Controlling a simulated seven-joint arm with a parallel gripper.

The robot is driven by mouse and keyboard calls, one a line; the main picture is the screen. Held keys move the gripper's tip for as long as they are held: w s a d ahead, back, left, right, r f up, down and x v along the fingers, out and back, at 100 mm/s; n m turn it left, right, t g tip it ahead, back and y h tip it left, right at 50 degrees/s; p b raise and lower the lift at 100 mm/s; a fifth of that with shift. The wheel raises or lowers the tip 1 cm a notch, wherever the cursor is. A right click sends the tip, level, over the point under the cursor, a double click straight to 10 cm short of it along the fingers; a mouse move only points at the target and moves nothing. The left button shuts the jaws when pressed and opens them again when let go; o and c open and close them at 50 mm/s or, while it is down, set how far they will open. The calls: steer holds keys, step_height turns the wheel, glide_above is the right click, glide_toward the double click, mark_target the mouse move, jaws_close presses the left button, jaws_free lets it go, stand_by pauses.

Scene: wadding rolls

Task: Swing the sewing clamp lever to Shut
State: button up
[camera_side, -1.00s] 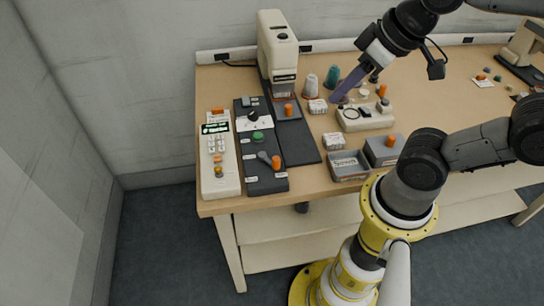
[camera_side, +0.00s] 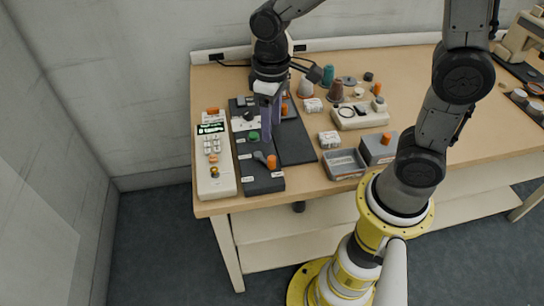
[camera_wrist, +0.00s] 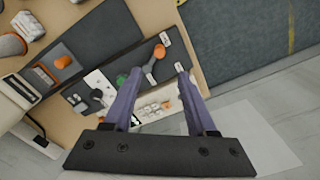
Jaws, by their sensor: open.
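The lever (camera_side: 264,158) with an orange knob (camera_side: 272,161) is on the front part of a dark control panel (camera_side: 262,181). In the wrist view the lever (camera_wrist: 149,69) and its orange end (camera_wrist: 159,51) show just beyond my fingertips. Small white labels lie near it, too small to read. My gripper (camera_side: 267,137) points down above the panel, behind the lever and near the green button (camera_side: 253,137). In the wrist view my gripper (camera_wrist: 160,76) has its two purple fingers apart with nothing between them. It does not appear to touch the lever.
A white keypad box (camera_side: 215,180) stands left of the panel. A dark mat (camera_side: 294,145) lies to the right, with grey bins (camera_side: 344,163) beyond it. Spools (camera_side: 327,75) stand at the back.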

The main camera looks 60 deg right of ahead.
mark_target(272, 158)
step_height(272, 158, down, 12)
steer(key=shift+r, duration=0.15)
stand_by(0.3)
jaws_close()
